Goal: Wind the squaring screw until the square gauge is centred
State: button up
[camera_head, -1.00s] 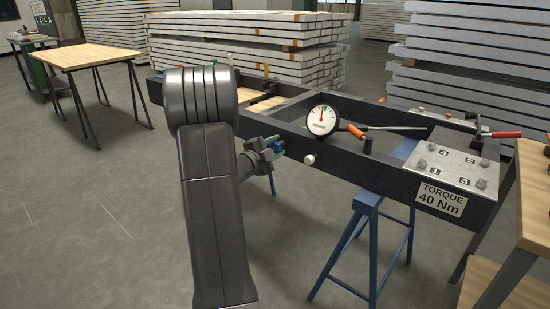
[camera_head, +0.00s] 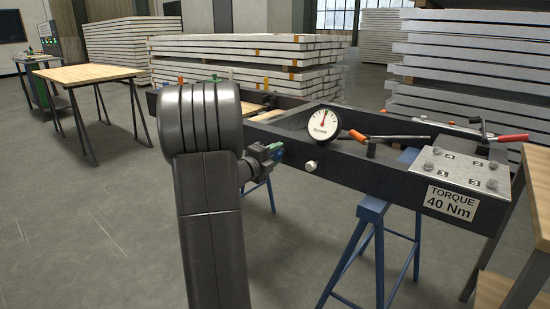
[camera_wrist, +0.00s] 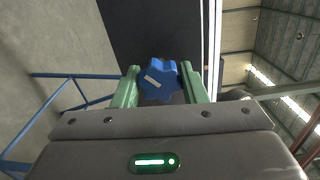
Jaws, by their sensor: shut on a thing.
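The squaring screw's blue star-shaped knob (camera_wrist: 158,82), with a white mark, sits between the green fingers of my gripper (camera_wrist: 160,72) in the wrist view. My gripper is shut on this knob. In the head view my gripper (camera_head: 272,154) is at the near side of the dark frame, left of the gauge, and the knob is mostly hidden there. The round white square gauge (camera_head: 323,123) stands on the frame's near beam. Its red needle points up and slightly right; its exact offset from centre is too small to tell.
The dark frame (camera_head: 385,178) rests on blue trestles (camera_head: 368,215). A white round knob (camera_head: 310,167) projects from its front face. A metal plate (camera_head: 455,172) and a torque label (camera_head: 452,202) are at the right end. A wooden table (camera_head: 88,73) stands far left, with open floor before it.

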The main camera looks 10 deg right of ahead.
dwell(0.3)
jog(key=o, duration=1)
jog(key=shift+c, duration=0.2)
jog(key=p+v, duration=0.3)
jog(key=v, duration=1)
jog(key=shift+s+a, duration=0.25)
jog(key=shift+a, duration=0.05)
jog(key=b+x, duration=0.3)
jog(key=x, duration=0.9)
jog(key=shift+w+d+f, duration=0.1)
jog(key=shift+w+d, duration=0.1)
jog(key=shift+d, duration=0.15)
jog(key=shift+w+d, duration=0.4)
